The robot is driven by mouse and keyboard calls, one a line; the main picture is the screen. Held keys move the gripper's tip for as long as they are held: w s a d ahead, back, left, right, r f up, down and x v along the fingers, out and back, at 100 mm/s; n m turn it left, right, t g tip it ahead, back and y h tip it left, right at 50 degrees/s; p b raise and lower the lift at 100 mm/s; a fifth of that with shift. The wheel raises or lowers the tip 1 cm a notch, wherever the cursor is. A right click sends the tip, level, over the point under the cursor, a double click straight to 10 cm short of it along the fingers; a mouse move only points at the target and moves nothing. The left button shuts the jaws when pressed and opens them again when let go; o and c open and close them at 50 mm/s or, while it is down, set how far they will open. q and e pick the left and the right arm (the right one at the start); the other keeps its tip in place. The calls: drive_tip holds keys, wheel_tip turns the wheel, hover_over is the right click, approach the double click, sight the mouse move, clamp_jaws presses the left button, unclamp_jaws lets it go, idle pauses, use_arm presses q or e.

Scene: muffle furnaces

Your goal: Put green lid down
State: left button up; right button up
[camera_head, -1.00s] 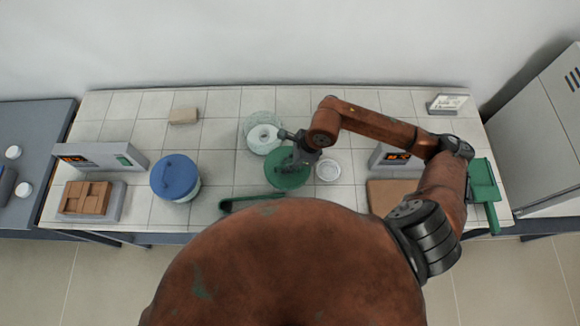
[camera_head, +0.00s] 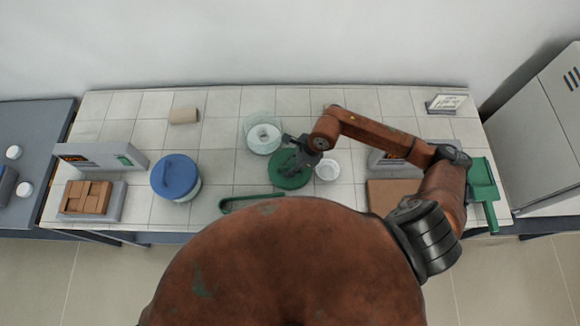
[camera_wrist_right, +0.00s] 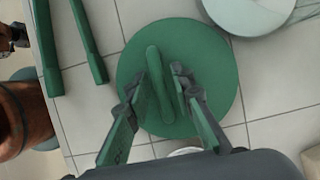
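The round green lid (camera_head: 291,178) appears to lie flat on the tiled table, right of the blue-lidded container. In the right wrist view the lid (camera_wrist_right: 215,85) fills the middle, with its raised bar handle (camera_wrist_right: 158,75) on top. My right gripper (camera_head: 292,150) is over the lid. In the right wrist view its fingers (camera_wrist_right: 160,80) stand apart on either side of the handle. A gap shows between the handle and the right-hand finger. The gripper hides part of the lid in the head view. My left gripper is not in view.
A glass dish with a white piece (camera_head: 264,139) stands just behind the lid, and a small white dish (camera_head: 327,170) to its right. Green tongs (camera_head: 240,200) lie in front. The blue-lidded container (camera_head: 175,177) is left. Bare tiles lie between it and the lid.

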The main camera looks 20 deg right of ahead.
drive_tip(key=shift+o, duration=0.2)
drive_tip(key=shift+r, duration=0.1)
drive_tip(key=v, duration=1.1)
drive_tip(key=shift+r+b, duration=0.3)
drive_tip(key=shift+r, duration=0.1)
